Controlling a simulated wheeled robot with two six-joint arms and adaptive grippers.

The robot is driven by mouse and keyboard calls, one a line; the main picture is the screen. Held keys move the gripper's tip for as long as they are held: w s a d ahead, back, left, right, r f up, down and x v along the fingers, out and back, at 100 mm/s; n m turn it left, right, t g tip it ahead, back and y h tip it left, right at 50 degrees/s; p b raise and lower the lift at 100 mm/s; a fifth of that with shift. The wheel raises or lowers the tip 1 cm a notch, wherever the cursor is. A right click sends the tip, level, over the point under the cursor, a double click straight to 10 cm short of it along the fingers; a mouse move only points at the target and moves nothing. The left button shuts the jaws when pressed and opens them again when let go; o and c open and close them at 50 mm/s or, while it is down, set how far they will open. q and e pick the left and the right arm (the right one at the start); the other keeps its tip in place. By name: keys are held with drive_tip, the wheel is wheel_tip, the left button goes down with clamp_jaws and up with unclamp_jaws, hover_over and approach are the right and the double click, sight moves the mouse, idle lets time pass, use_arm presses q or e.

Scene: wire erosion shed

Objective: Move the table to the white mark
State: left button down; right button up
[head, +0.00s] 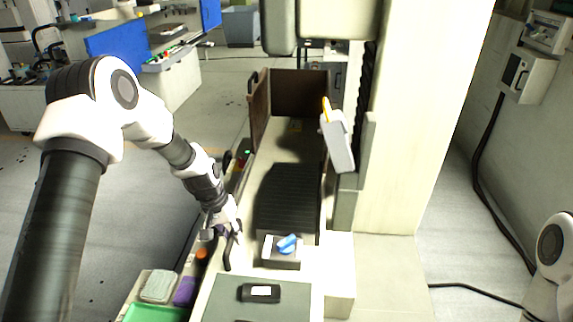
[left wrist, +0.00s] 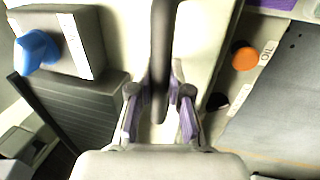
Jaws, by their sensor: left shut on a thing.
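My left gripper (head: 230,230) is shut on a black bar-shaped handle (head: 228,258) at the near left side of the machine. In the left wrist view the purple-padded fingers (left wrist: 160,112) close on both sides of the handle (left wrist: 160,45). Beside it is a dark block with a pale top (head: 281,260) carrying a blue piece (head: 288,243); the block also shows in the left wrist view (left wrist: 85,40). Black ribbed bellows (head: 288,195) lie behind the block. I cannot clearly pick out the table's edges or the white mark. My right gripper is out of view.
A machine column (head: 425,120) rises right of the bellows. Brown panels (head: 300,93) stand at the back. A green tray (head: 153,313), purple box (head: 185,291) and orange knob (head: 201,253) are near the front left. A cable (head: 470,288) crosses the right floor.

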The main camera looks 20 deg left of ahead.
use_arm(q)
drive_tip(key=shift+w+a+b, duration=0.15)
drive_tip(key=shift+w+a, duration=0.05)
drive_tip(key=shift+w, duration=0.6)
drive_tip(key=shift+w+a+b, duration=0.15)
drive_tip(key=shift+w+a, duration=0.05)
drive_tip(key=shift+w, duration=0.55)
drive_tip(key=shift+s+f, duration=0.1)
drive_tip(key=shift+w+a, duration=0.1)
drive_tip(key=shift+w, duration=0.45)
drive_tip(key=shift+c, duration=0.6)
unclamp_jaws()
